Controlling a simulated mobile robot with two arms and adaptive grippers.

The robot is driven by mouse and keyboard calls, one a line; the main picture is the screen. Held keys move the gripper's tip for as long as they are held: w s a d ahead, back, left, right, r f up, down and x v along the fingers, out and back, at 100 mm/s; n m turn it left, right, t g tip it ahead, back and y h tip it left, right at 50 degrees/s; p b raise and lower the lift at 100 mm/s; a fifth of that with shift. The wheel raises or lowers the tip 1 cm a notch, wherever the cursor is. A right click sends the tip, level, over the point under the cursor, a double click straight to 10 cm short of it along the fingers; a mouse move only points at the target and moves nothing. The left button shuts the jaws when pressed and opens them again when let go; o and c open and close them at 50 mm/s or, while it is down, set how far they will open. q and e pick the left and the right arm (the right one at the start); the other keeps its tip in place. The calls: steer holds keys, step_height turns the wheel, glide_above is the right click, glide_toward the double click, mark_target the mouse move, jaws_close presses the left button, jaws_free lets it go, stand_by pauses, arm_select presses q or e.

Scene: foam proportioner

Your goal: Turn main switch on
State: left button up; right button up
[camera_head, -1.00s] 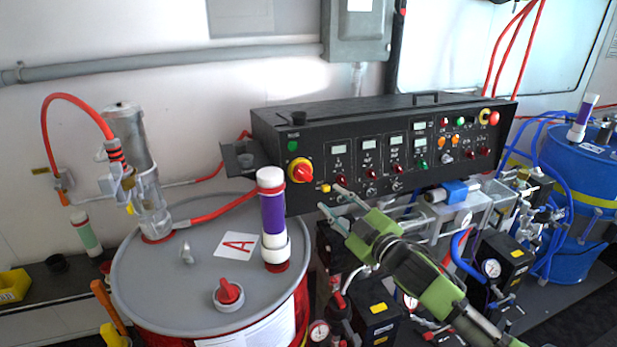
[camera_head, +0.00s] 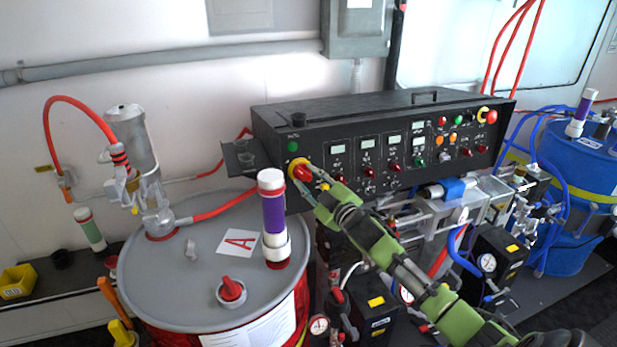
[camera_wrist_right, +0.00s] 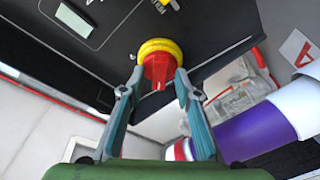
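The main switch, a red rotary knob on a yellow round base (camera_head: 300,169), sits at the left end of the black control panel (camera_head: 270,136). It also shows in the right wrist view (camera_wrist_right: 158,66), at the upper middle. My right gripper (camera_head: 311,178) is at the knob, reaching in from the lower right. In the right wrist view my right gripper (camera_wrist_right: 157,90) has its fingers apart, one on each side of the red knob. Whether the fingertips touch it I cannot tell. My left gripper is not in view.
A grey-topped drum (camera_head: 180,285) marked A stands in front and left of the panel. A purple and white cylinder (camera_head: 274,215) stands upright on it, close to my right gripper. Gauges and hoses crowd the space below the panel. A blue drum (camera_head: 578,170) is at the right.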

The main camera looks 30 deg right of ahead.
jaws_close()
steer(key=shift+m, duration=0.4)
steer(key=m+h+b, duration=0.1)
steer(key=m, duration=0.2)
steer(key=shift+a+f, duration=0.1)
steer(key=shift+a, duration=0.05)
steer(key=m+h, duration=0.1)
steer(key=m, duration=0.1)
steer(key=m+h, duration=0.1)
steer(key=m, duration=0.2)
steer(key=shift+a+m, duration=0.1)
steer(key=shift+m, duration=0.2)
steer(key=m+h, duration=0.1)
steer(key=m, duration=0.3)
steer(key=shift+w+a+p, duration=0.1)
steer(key=shift+p, duration=0.3)
steer(key=shift+m+g+h+p, duration=0.3)
steer(key=shift+m+h+p, duration=0.2)
steer(key=shift+m, duration=1.15)
steer(key=shift+m+g+h+p, duration=0.35)
steer(key=shift+m+p, duration=0.25)
steer(key=shift+m, duration=1.05)
steer(key=shift+h, duration=0.25)
